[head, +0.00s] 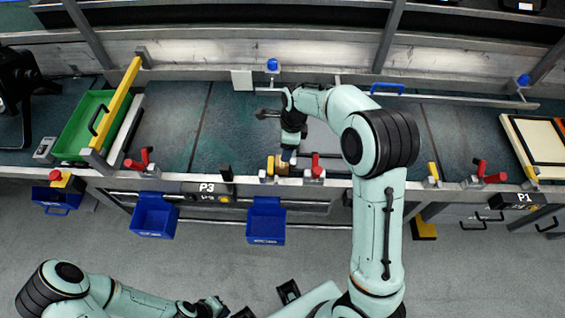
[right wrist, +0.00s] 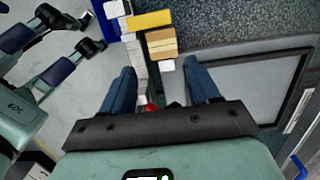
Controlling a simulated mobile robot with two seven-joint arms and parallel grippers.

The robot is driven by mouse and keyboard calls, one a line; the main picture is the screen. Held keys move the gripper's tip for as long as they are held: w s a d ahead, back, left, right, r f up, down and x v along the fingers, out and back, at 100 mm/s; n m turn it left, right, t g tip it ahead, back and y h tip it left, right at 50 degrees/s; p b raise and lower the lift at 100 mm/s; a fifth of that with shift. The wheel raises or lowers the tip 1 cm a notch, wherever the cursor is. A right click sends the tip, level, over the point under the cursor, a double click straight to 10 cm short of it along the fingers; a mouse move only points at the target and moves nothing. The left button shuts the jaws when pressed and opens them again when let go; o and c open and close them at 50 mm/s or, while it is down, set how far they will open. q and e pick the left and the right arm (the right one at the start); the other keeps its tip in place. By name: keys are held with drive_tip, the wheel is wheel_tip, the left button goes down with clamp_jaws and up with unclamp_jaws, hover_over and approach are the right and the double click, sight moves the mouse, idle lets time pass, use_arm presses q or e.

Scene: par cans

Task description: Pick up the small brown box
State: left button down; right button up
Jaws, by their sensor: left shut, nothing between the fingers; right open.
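The small brown box (right wrist: 161,43) shows in the right wrist view, just beyond the gap between my right fingers, beside a yellow block (right wrist: 150,19). In the head view the brown box (head: 283,169) is partly hidden at the bench's front edge. My right gripper (right wrist: 160,67) is open and empty, with its two blue fingers spread. In the head view my right gripper (head: 289,155) points down over the box, and its fingertips are hard to make out. My left gripper (head: 214,306) is shut and empty at the bottom of the head view, away from the bench.
Red clamps (head: 316,166) and grey fittings line the bench's front edge close to the box. Blue bins (head: 266,221) hang below it. A green crate (head: 84,128) with a yellow bar stands at left. The dark bench top (head: 230,125) left of my right gripper is mostly clear.

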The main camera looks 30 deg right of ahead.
sight(282, 165)
drive_tip(key=f, duration=0.6)
drive_tip(key=w+a+f, duration=0.1)
drive_tip(key=f, duration=0.2)
drive_tip(key=shift+w+f, duration=0.1)
drive_tip(key=shift+f, duration=0.25)
drive_tip(key=c, duration=0.7)
